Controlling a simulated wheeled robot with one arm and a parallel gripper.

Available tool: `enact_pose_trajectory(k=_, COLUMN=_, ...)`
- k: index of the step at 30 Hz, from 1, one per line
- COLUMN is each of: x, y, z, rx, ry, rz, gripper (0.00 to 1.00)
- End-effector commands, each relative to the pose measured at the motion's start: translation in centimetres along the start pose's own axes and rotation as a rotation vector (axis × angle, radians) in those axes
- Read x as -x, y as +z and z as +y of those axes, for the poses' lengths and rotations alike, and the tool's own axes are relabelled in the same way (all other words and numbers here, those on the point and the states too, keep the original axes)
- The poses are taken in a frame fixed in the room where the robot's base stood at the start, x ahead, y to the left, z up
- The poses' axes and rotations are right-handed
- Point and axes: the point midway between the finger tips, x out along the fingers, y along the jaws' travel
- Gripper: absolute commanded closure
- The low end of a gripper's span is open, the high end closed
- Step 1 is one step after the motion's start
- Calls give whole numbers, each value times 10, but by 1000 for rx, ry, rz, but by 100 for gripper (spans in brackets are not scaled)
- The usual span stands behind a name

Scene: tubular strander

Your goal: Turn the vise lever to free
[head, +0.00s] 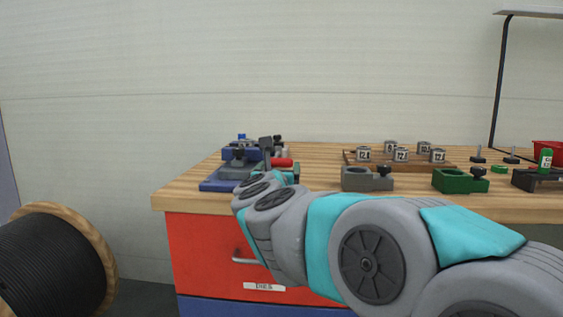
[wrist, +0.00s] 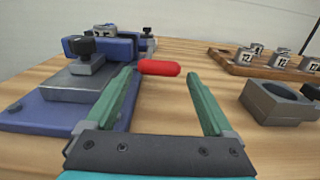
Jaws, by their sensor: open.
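The blue vise (head: 237,167) sits at the left end of the wooden bench, and it fills the left of the wrist view (wrist: 65,115). Its lever ends in a red handle (wrist: 159,68), which also shows in the head view (head: 282,162). In the wrist view the red handle lies level, beyond the tips and near the left finger; whether they touch is unclear. My gripper (wrist: 164,75) is open, with its two green fingers spread and nothing held. In the head view my arm reaches to the vise and hides part of it.
A grey holder block (head: 366,179) and a green one (head: 460,181) stand along the bench front. A wooden tray (head: 350,157) with several numbered dies is behind them. A cable spool (head: 55,262) stands at left. Bare bench top (wrist: 185,110) lies between the fingers.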

Motion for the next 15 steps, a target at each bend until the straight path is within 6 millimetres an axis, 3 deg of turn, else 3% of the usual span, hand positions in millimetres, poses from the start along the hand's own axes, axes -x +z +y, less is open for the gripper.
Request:
enact_pose_trajectory(k=6, x=-32, y=0, z=-2, rx=3, ry=-5, rz=0, gripper=12)
enact_pose_trajectory(k=15, x=-53, y=0, z=0, rx=2, ry=0, rz=0, gripper=12)
